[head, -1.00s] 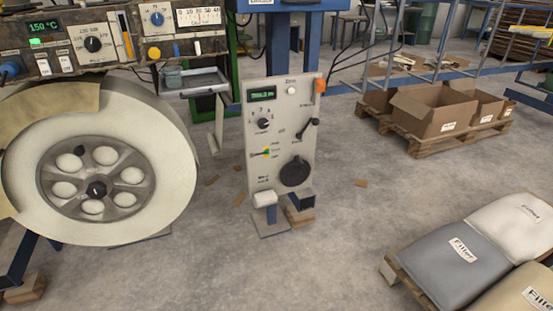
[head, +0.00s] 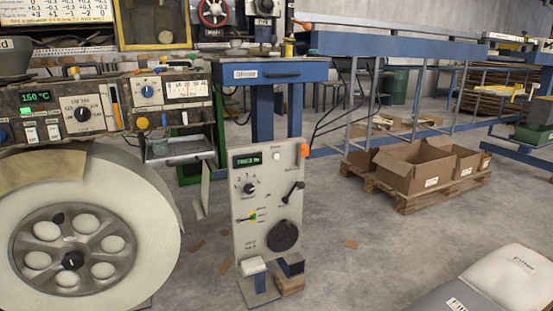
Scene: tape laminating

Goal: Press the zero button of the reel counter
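The reel counter (head: 266,204) is an upright pale panel near the middle of the head view, on a foot at the floor. Its dark display (head: 247,160) glows with green characters too small to read. A round white button (head: 276,155) sits right of the display; a small label above it reads "Zero" in the earlier frame. An orange knob or button (head: 304,150) is at the panel's top right corner. Below are a rotary knob (head: 249,188), a black lever (head: 294,191) and a large black dial (head: 283,237). Neither of my grippers is in view.
A large pale reel (head: 150,235) stands at the left, below a control box (head: 60,110) showing 150 °C. A small metal tray (head: 180,149) juts out left of the counter. Cardboard boxes (head: 412,167) lie on a pallet at right. Filler bags (head: 500,280) are at lower right. Floor around the counter is mostly clear.

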